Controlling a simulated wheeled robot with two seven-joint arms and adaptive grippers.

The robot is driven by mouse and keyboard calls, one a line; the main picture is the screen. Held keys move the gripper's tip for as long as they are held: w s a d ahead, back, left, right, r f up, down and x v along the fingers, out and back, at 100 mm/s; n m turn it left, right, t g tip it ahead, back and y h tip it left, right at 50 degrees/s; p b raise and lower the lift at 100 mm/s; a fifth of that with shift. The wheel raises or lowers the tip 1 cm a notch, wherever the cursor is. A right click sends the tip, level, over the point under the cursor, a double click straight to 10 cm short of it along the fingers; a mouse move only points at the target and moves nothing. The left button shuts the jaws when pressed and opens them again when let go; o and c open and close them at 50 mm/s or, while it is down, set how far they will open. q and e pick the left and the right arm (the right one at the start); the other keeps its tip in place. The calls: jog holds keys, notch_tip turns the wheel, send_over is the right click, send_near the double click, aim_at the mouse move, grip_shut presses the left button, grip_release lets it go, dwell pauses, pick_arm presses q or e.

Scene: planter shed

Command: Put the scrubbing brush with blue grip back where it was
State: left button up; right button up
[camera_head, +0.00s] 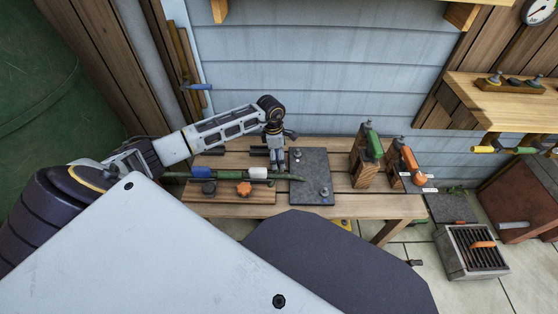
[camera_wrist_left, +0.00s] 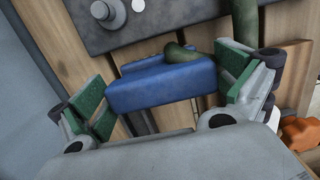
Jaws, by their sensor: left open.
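My left gripper (camera_head: 277,168) points down over the back of the wooden bench, beside the dark slab. In the left wrist view its green-padded fingers (camera_wrist_left: 165,92) are apart, with a blue block-like grip (camera_wrist_left: 160,86) between them. I take this for the scrubbing brush's grip; gaps show at its sides, and its bristles cannot be made out. In the head view the gripper hides it. My right gripper is in neither view.
The dark slab (camera_head: 310,187) with knobs lies right of the gripper. Upright tools on wooden blocks (camera_head: 364,171) stand further right. A blue-handled tool (camera_head: 196,87) hangs on the wall.

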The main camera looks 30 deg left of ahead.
pick_arm(q)
jog(key=shift+c, duration=0.3)
jog(key=c, duration=0.9)
jog(key=shift+c, duration=0.2)
jog(key=shift+r+p, duration=0.35)
jog(key=shift+r, duration=0.45)
notch_tip(320, 180, up, 7)
jog(key=shift+f+p, duration=0.1)
jog(key=shift+p, duration=1)
jog(key=shift+r, duration=0.8)
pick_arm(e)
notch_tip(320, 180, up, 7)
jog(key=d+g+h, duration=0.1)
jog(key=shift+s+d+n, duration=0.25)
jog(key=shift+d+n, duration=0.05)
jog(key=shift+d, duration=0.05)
